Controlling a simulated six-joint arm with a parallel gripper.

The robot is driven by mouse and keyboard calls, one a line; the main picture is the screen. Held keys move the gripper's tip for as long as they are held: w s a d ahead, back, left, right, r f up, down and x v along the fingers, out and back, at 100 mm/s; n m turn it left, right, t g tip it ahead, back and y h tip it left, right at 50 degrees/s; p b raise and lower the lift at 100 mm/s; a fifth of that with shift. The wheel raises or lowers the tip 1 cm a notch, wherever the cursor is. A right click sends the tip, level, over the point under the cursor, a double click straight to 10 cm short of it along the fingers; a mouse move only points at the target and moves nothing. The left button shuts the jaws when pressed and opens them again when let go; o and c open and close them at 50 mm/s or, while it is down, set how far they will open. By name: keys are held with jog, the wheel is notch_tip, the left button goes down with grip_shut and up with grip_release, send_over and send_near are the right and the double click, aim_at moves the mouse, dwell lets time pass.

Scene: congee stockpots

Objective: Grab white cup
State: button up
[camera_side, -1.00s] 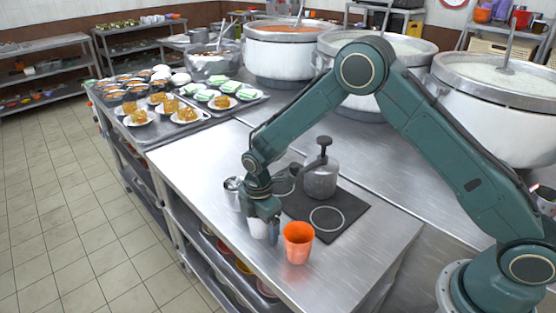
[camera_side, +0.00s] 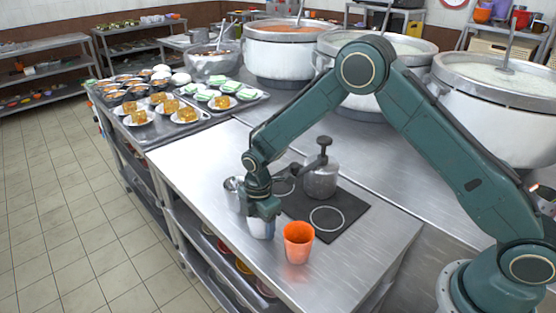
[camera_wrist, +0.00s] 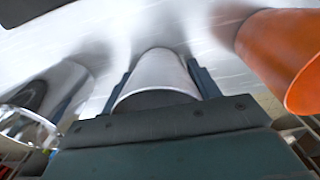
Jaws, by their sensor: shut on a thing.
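The white cup (camera_side: 260,229) stands on the steel counter, just left of an orange cup, mostly hidden under my gripper (camera_side: 263,213) in the side view. In the wrist view the white cup (camera_wrist: 158,77) is between the two fingers of my gripper (camera_wrist: 160,85), one finger on each side. My gripper is shut on it. The cup looks upright, and I cannot tell any gap between its base and the counter.
The orange cup (camera_side: 298,242) stands close on the right. A metal cup (camera_side: 233,190) is close on the left. The counter's front left edge is near.

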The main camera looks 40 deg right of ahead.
notch_tip(320, 180, up, 20)
dwell(0.6)
jog(key=shift+w+d, duration=0.1)
dwell(0.5)
